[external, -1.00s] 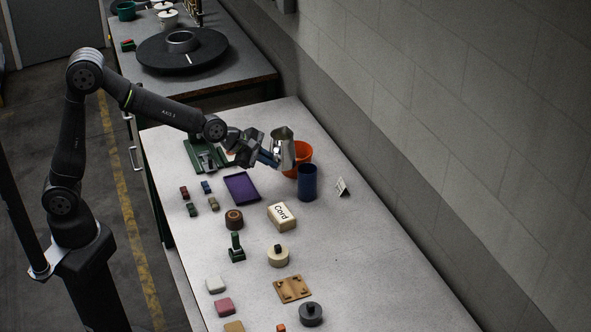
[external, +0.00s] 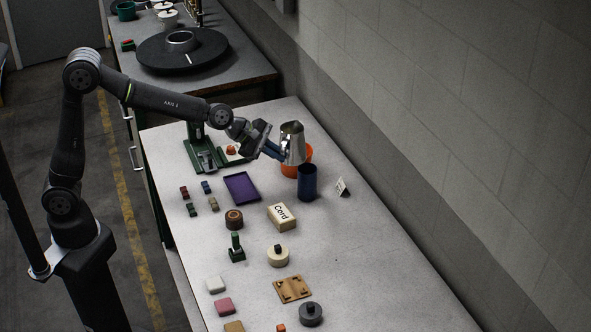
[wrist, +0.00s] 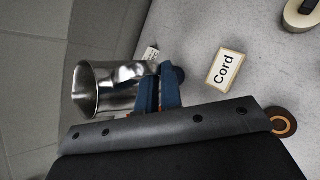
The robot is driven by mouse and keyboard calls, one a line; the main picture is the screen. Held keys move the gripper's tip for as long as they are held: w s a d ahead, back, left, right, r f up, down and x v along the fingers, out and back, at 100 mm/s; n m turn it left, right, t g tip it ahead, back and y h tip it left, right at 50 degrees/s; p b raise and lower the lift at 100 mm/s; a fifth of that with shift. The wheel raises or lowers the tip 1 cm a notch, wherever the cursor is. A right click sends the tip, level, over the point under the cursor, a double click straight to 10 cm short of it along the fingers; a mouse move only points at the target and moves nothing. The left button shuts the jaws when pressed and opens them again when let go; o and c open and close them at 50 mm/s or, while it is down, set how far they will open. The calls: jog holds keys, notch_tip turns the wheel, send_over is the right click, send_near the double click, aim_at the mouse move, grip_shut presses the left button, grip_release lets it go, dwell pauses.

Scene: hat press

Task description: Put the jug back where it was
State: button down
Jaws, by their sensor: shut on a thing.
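The jug (external: 293,143) is a shiny metal pitcher. My gripper (external: 280,153) is shut on its side and holds it up in front of the orange container, partly covering that container. In the wrist view the jug (wrist: 105,88) lies across the left of the picture with its open mouth facing left, and my blue fingers (wrist: 158,92) close at its right side. I cannot tell exactly which part of the jug the fingers grip.
An orange container (external: 290,171) and a dark blue cup (external: 307,183) stand close by. A small sign (external: 342,187) is to their right. A purple tray (external: 242,188), a green stand (external: 203,152) and a Cord box (external: 282,217) are nearby. Bare table lies right of the Cord box.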

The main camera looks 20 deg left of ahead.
jog(key=s+d+m+g, duration=0.85)
jog(key=s+d, duration=0.25)
jog(key=d, duration=0.2)
jog(key=shift+m+t, duration=0.25)
jog(key=shift+m, duration=0.1)
jog(key=shift+w+d+f, duration=0.1)
jog(key=shift+w+f, duration=1.8)
jog(key=shift+f, duration=0.95)
jog(key=shift+w+d+f, duration=0.1)
jog(key=shift+w+f, duration=1.85)
jog(key=shift+f, duration=0.95)
jog(key=shift+w+d+f, duration=0.1)
jog(key=shift+w+f, duration=1.8)
jog(key=shift+f, duration=0.95)
jog(key=shift+f, duration=0.1)
jog(key=c, duration=2)
grip_release()
jog(key=shift+f, duration=0.1)
jog(key=o, duration=0.4)
